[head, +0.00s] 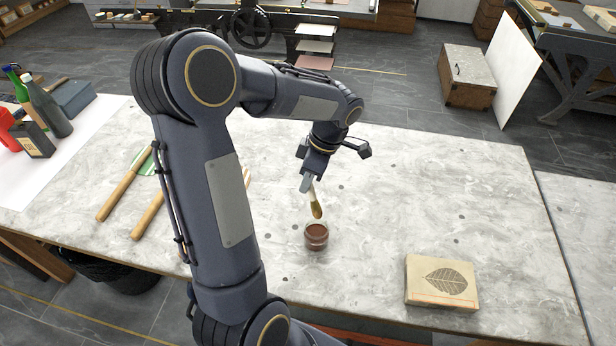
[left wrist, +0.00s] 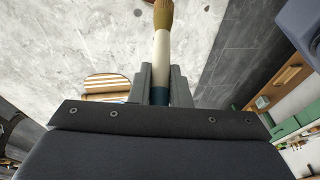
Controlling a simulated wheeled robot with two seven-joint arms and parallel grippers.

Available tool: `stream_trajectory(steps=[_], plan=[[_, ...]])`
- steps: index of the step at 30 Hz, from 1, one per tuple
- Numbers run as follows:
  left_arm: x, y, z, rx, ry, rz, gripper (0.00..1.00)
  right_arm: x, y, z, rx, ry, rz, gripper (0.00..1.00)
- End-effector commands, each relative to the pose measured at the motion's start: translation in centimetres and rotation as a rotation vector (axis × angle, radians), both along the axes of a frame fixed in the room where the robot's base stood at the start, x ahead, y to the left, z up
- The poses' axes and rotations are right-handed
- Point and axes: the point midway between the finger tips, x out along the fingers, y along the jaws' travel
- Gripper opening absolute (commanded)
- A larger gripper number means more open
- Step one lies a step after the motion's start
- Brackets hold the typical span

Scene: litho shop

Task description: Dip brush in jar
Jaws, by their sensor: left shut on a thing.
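A small clear jar (head: 316,237) with reddish-brown contents stands on the pale stone table in the middle of the head view. My left gripper (head: 306,184) is above and slightly left of the jar, shut on a brush (head: 316,204). The brush points downward, slightly tilted, with its tan bristle end above the jar's mouth and apart from it. In the left wrist view, the brush's pale and dark-blue handle (left wrist: 161,55) runs between the fingers of the gripper (left wrist: 161,80), and its bristles reach the top edge. My right gripper is not in view.
A tan block with a leaf print (head: 442,282) lies near the front right edge. Two wooden-handled tools (head: 126,182) lie left, partly behind my arm. The table right of the jar is mostly clear.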

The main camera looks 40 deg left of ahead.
Motion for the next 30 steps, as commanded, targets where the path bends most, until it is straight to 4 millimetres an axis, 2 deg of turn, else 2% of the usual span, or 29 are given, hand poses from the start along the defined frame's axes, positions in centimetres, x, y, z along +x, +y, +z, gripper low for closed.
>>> stream_trajectory(steps=[11, 21, 30], plan=[[0.0, 0.0, -4.0, -0.001, 0.001, -0.003, 0.0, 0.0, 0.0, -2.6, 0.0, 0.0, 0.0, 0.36], [0.0, 0.0, -7.6, 0.0, 0.0, -0.003, 0.0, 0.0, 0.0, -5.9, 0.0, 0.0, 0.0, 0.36], [0.0, 0.0, -9.6, -0.001, -0.001, -0.003, 0.0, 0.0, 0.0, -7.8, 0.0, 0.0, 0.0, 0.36]])
